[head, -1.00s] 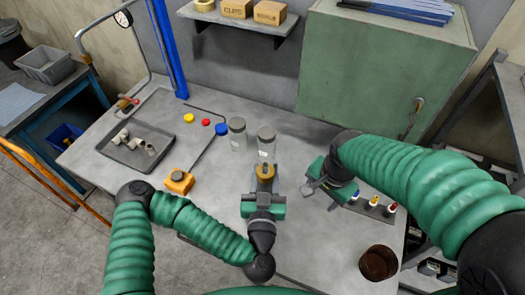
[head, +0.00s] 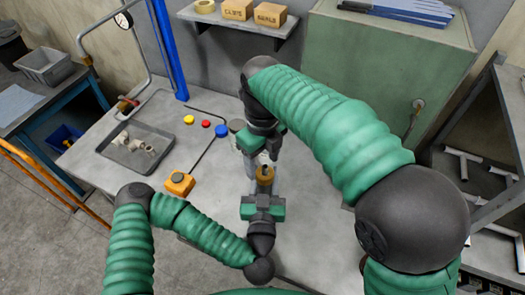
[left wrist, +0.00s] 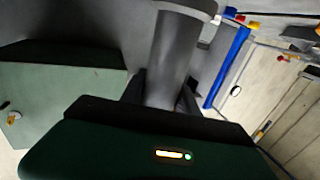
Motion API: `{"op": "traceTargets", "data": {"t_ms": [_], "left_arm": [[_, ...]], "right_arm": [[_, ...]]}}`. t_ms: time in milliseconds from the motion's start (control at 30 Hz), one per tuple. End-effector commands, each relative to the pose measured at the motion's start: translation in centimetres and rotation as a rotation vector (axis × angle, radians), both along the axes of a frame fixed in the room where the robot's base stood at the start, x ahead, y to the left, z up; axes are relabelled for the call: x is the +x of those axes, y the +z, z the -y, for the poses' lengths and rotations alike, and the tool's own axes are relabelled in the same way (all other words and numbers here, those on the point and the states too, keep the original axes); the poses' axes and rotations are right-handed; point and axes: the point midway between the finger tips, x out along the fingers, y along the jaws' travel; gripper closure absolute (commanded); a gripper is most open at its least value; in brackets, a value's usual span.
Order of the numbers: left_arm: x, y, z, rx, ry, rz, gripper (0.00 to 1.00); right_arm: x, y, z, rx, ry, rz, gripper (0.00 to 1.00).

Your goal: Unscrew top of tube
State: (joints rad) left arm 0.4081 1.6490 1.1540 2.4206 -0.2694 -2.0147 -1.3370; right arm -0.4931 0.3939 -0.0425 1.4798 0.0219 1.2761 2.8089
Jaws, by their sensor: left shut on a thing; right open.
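The tube (left wrist: 172,60) is a grey cylinder with a wider, paler top, upright-looking between the dark fingers of my left gripper (left wrist: 163,95) in the left wrist view. In the head view my left gripper (head: 264,186) is shut, near the middle of the table, with a brass-coloured round piece (head: 264,172) at its finger end. My right gripper (head: 264,156) is open and reaches down just beyond that piece, over where the tube's top stood. It largely hides the tube there, so I cannot tell whether its fingers are around the top or touch it.
A second grey container (head: 237,126) stands close to the left of my right gripper. A green cabinet (head: 390,75) stands behind.

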Motion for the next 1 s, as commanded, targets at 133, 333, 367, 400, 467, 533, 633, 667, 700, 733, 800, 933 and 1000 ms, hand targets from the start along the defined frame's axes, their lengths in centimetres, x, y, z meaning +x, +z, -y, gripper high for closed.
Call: {"op": "traceTargets", "data": {"t_ms": [133, 333, 367, 400, 467, 533, 633, 667, 700, 733, 800, 933, 1000], "left_arm": [[0.0, 0.2, 0.0, -0.002, 0.000, 0.004, 1.00], [0.0, 0.2, 0.0, -0.002, 0.000, 0.004, 1.00], [0.0, 0.2, 0.0, -0.002, 0.000, 0.004, 1.00], [0.0, 0.2, 0.0, -0.002, 0.000, 0.004, 1.00], [0.0, 0.2, 0.0, -0.002, 0.000, 0.004, 1.00], [0.0, 0.2, 0.0, -0.002, 0.000, 0.004, 1.00], [0.0, 0.2, 0.0, -0.002, 0.000, 0.004, 1.00], [0.0, 0.2, 0.0, -0.002, 0.000, 0.004, 1.00], [0.0, 0.2, 0.0, -0.002, 0.000, 0.004, 1.00], [0.0, 0.2, 0.0, -0.002, 0.000, 0.004, 1.00], [0.0, 0.2, 0.0, -0.002, 0.000, 0.004, 1.00], [0.0, 0.2, 0.0, -0.002, 0.000, 0.004, 1.00], [0.0, 0.2, 0.0, -0.002, 0.000, 0.004, 1.00]], "right_arm": [[-0.1, -2.7, 0.0, -0.002, 0.001, -0.004, 0.40], [-0.1, -4.2, 0.0, 0.001, 0.001, 0.001, 0.40], [-0.1, -4.2, 0.0, 0.001, 0.001, 0.001, 0.40], [-0.1, -4.3, 0.0, 0.000, 0.001, 0.001, 0.40], [-0.1, -4.3, 0.0, 0.000, 0.001, 0.001, 0.40], [0.0, -4.3, 0.0, 0.000, 0.001, 0.001, 0.40], [0.0, -4.2, 0.0, 0.001, 0.001, 0.001, 0.52], [0.0, -4.2, 0.1, 0.001, 0.001, 0.001, 0.56], [0.0, -4.2, 0.0, 0.001, 0.001, 0.001, 0.61], [0.0, -4.2, 0.0, 0.001, 0.001, 0.001, 0.65], [-0.1, -4.2, 0.0, 0.001, 0.002, 0.001, 0.74], [-0.1, -4.3, 0.0, 0.001, 0.002, -0.001, 0.91], [-0.2, -4.3, -0.1, 0.001, 0.003, -0.001, 1.00]]}}
